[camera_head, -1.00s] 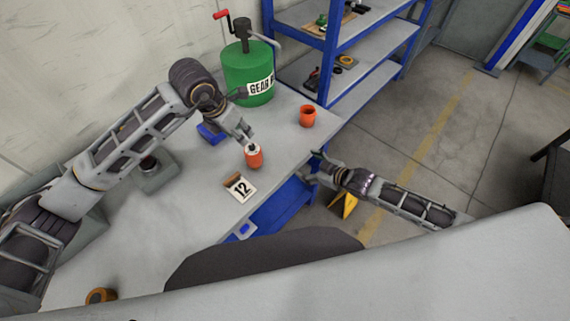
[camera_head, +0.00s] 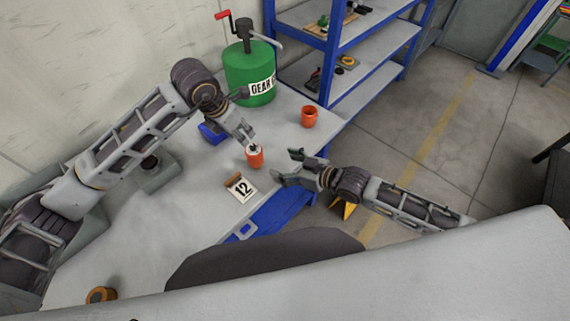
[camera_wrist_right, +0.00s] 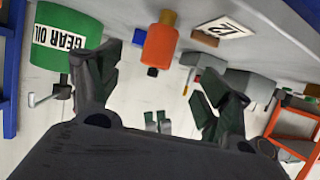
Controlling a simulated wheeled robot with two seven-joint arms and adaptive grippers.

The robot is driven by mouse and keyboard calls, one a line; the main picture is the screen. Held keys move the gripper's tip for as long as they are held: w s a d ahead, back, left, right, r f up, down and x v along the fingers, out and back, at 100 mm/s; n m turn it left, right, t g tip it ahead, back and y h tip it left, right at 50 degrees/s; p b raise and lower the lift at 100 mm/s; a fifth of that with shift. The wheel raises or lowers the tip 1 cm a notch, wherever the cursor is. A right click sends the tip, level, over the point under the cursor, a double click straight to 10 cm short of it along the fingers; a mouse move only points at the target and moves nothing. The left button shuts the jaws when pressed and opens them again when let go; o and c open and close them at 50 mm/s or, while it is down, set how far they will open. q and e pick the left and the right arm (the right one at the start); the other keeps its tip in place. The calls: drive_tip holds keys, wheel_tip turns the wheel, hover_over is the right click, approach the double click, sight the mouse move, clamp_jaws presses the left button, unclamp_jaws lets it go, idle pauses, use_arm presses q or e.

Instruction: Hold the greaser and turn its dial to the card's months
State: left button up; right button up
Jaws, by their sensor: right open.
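The greaser (camera_head: 254,159) is a small orange cylinder with a pale top and dark centre, standing upright on the grey bench. It also shows in the right wrist view (camera_wrist_right: 160,45), which is upside down. A card (camera_head: 241,188) reading 12 lies in front of it. My left gripper (camera_head: 248,139) is at the greaser's upper back; I cannot tell whether its fingers touch or grip it. My right gripper (camera_head: 287,167) is open and empty, to the right of the greaser and apart from it. Its spread fingers (camera_wrist_right: 163,88) show in the right wrist view. The dial's marks are too small to read.
An orange cup (camera_head: 308,117) stands near the bench's right edge. A green gear oil drum (camera_head: 249,72) with a red-handled pump stands at the back. A blue object (camera_head: 212,133) lies behind my left gripper. Blue shelves (camera_head: 345,60) stand beyond the bench.

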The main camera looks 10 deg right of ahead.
sight(261, 158)
drive_tip(key=shift+x, duration=6.95)
drive_tip(key=shift+c, duration=0.3)
drive_tip(key=c, duration=1.2)
